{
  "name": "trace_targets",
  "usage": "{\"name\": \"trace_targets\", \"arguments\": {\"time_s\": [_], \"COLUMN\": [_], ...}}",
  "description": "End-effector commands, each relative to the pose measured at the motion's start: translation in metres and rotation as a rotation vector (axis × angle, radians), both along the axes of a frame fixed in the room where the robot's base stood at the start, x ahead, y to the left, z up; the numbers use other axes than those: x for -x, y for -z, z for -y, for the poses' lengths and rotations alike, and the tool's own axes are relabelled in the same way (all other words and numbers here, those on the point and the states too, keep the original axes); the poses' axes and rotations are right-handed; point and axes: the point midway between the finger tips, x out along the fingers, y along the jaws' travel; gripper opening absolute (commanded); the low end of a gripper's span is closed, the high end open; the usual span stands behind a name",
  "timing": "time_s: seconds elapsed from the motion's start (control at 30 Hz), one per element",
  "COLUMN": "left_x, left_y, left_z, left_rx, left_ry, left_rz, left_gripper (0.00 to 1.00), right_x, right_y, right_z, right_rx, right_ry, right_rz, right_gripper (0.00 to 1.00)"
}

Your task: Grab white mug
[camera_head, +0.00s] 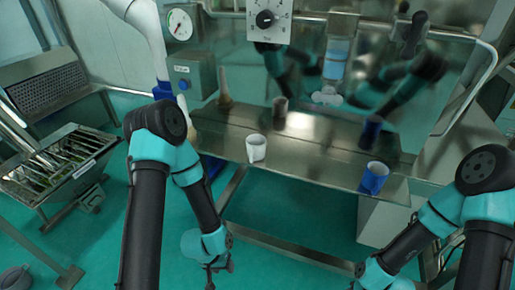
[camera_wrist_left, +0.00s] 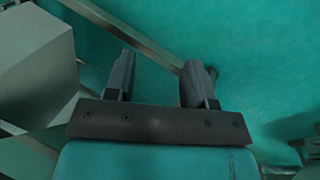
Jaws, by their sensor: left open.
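The white mug (camera_head: 256,148) stands upright near the front edge of the metal shelf (camera_head: 300,157) in the head view, left of centre. My left gripper (camera_head: 219,270) hangs low over the green floor, in front of and below the shelf, well apart from the mug. In the left wrist view its two dark fingers (camera_wrist_left: 157,75) are spread, with nothing between them. The mug does not show in that view. My right arm comes in at the lower right of the head view; its gripper is out of frame.
A blue mug (camera_head: 374,178) with a pale inside stands at the shelf's right front edge. A reflective panel behind the shelf mirrors the mugs and my arms. A control box with a dial (camera_head: 268,20) hangs above. A metal sieve-like tray (camera_head: 58,165) stands at the left.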

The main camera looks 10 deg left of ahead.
Motion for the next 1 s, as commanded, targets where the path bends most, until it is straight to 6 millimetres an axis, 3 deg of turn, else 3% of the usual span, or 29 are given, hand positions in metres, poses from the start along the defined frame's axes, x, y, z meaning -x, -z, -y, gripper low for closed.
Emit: {"name": "trace_targets", "arguments": {"time_s": [0.33,0.83,1.0], "left_x": [-0.0001,0.0,0.0], "left_y": [-0.0001,-0.0001,-0.0001], "left_z": [0.0,0.0,0.0], "left_rx": [0.0,0.0,0.0], "left_ry": [0.0,0.0,0.0], "left_rz": [0.0,0.0,0.0], "left_gripper": [0.49,0.97,1.0], "right_x": [0.0,0.0,0.0], "right_y": [0.0,0.0,0.0], "right_z": [0.0,0.0,0.0], "right_rx": [0.0,0.0,0.0], "right_ry": [0.0,0.0,0.0], "right_rz": [0.0,0.0,0.0], "right_gripper": [0.43,0.43,0.43]}}
